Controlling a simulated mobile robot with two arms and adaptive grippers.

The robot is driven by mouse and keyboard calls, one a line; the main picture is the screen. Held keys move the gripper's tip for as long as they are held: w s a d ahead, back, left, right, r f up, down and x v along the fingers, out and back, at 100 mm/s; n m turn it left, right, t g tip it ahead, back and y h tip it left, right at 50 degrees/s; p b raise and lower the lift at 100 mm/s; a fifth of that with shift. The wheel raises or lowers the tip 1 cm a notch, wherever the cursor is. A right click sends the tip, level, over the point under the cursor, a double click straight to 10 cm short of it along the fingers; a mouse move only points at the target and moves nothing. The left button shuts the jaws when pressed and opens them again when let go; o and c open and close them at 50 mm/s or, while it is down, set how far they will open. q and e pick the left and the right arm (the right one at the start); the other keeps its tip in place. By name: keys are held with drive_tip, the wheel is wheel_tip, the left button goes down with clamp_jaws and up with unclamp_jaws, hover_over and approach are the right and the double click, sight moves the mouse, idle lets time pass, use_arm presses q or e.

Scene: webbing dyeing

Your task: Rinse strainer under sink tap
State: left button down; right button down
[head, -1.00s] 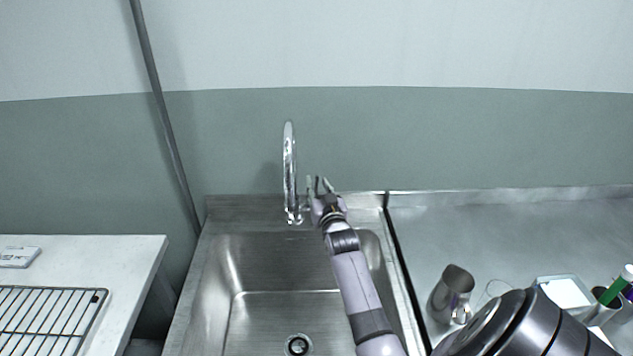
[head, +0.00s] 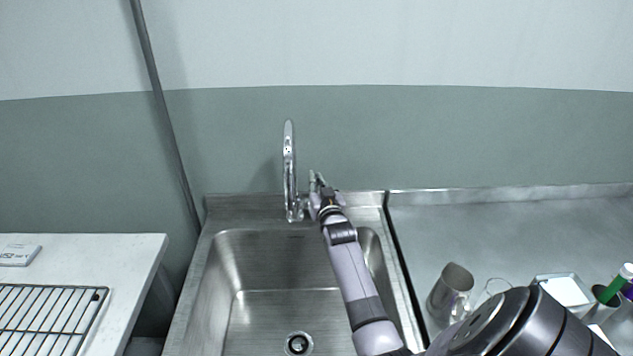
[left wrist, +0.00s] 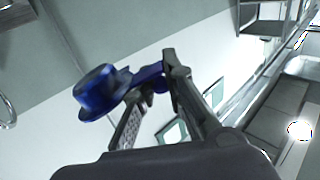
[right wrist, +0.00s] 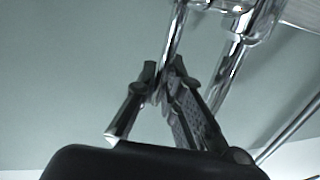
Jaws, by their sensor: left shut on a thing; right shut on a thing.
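The chrome tap (head: 289,165) stands at the back of the steel sink (head: 262,262); no water shows from it. My right gripper (head: 315,180) is at the right side of the tap. In the right wrist view my right gripper (right wrist: 160,80) is shut on the tap's thin chrome lever (right wrist: 176,35). In the left wrist view my left gripper (left wrist: 157,75) is shut on a blue piece, which I take for the strainer (left wrist: 97,92), with a round cup-like end. The left gripper and the strainer are outside the head view.
A metal pitcher (head: 450,291), a white tray (head: 563,290) and a holder with a green marker (head: 614,286) stand on the right counter. A wire rack (head: 50,318) and a small white box (head: 18,255) lie on the left table. The sink basin is empty around its drain (head: 298,343).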

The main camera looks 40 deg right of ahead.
idle(0.6)
use_arm(q)
wheel_tip(320, 180, down, 2)
drive_tip(key=shift+f+b, duration=0.15)
drive_tip(key=shift+b, duration=1)
use_arm(e)
drive_tip(key=shift+s+a+f+t, duration=0.2)
drive_tip(key=shift+s+f+t, duration=0.05)
drive_tip(key=shift+f+t, duration=0.1)
drive_tip(key=shift+s+a+r+t+h+b, duration=0.2)
drive_tip(key=shift+t+h+b, duration=0.1)
drive_tip(key=shift+b, duration=0.15)
use_arm(q)
drive_tip(key=shift+f, duration=0.35)
use_arm(e)
drive_tip(key=shift+r, duration=0.1)
drive_tip(key=c, duration=1.7)
unclamp_jaws()
